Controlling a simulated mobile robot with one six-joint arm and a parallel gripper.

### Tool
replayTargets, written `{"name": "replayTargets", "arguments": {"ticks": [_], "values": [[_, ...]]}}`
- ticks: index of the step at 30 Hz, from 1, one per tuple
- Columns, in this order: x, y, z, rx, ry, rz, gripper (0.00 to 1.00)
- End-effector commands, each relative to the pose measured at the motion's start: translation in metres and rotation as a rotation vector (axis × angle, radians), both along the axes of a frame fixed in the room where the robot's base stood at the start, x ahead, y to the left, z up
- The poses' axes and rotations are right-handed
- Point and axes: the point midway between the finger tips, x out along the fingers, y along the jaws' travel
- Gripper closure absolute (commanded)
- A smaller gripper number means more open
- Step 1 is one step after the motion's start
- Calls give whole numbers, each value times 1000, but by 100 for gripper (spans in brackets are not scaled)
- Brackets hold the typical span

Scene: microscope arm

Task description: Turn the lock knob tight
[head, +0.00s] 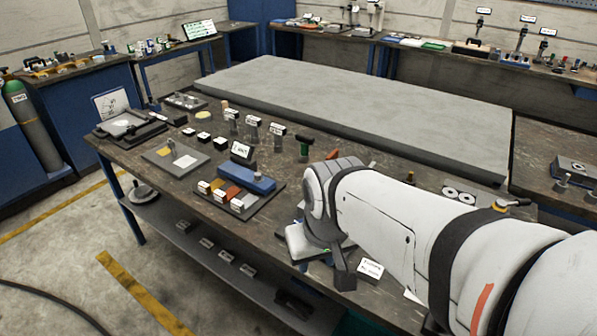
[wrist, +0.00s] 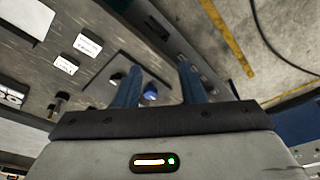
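In the wrist view a round blue knob (wrist: 151,92) shows between my fingers, on or beside a dark plate (wrist: 97,88) near the bench edge. I cannot tell for sure whether it is the lock knob. My gripper (wrist: 160,78) has its two blue fingers apart, with no object visibly held. The knob appears beyond the fingers; the gripper body hides what lies below. In the head view my gripper (head: 325,262) is over the front edge of the bench, and my arm hides the bench behind it. No microscope arm can be made out clearly.
The workbench (head: 160,165) carries a tray with a blue block (head: 250,180), several labelled posts and a thick grey slab (head: 350,105). White label cards (head: 370,268) lie near the front edge. A lower shelf (head: 190,240) holds small blocks. The floor in front is open.

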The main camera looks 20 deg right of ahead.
Motion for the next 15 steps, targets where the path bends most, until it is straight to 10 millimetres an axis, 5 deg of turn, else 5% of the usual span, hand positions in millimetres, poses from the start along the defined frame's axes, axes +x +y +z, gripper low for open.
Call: {"name": "replayTargets", "arguments": {"ticks": [7,15], "values": [[0,0,0,0,0,0,64],[24,-15,3,-11,30,24,42]]}}
